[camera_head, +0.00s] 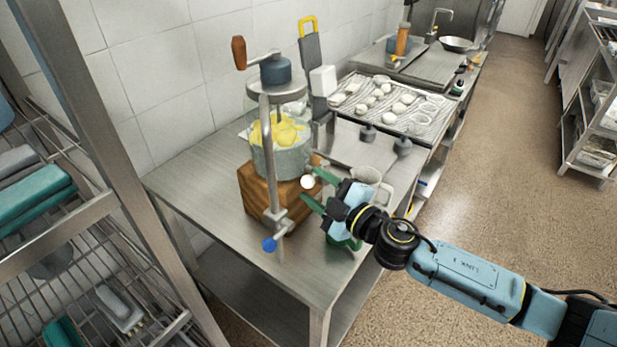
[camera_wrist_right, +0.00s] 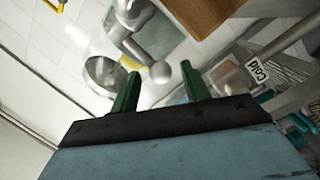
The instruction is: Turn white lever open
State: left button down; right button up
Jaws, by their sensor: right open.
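The white lever ends in a round white knob (camera_head: 307,182) at the right side of the juicer's wooden base (camera_head: 256,192). In the right wrist view the knob (camera_wrist_right: 161,72) looks pale grey and lies between the fingertips, with its arm running up and left. My right gripper (camera_head: 314,186) has its green fingers open on either side of the knob. Whether a finger touches it I cannot tell. The juicer's clear container (camera_head: 281,155) holds yellow pieces. A blue knob (camera_head: 269,244) sits low at its front. My left gripper is not in view.
A tray (camera_head: 395,108) with several white pieces lies farther back. A metal rack (camera_head: 75,225) stands at the left. The steel table (camera_head: 195,170) is bare left of the juicer. A "Cold" label (camera_wrist_right: 257,68) shows in the wrist view.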

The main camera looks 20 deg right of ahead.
jog(key=shift+x, duration=1.4)
grip_shut()
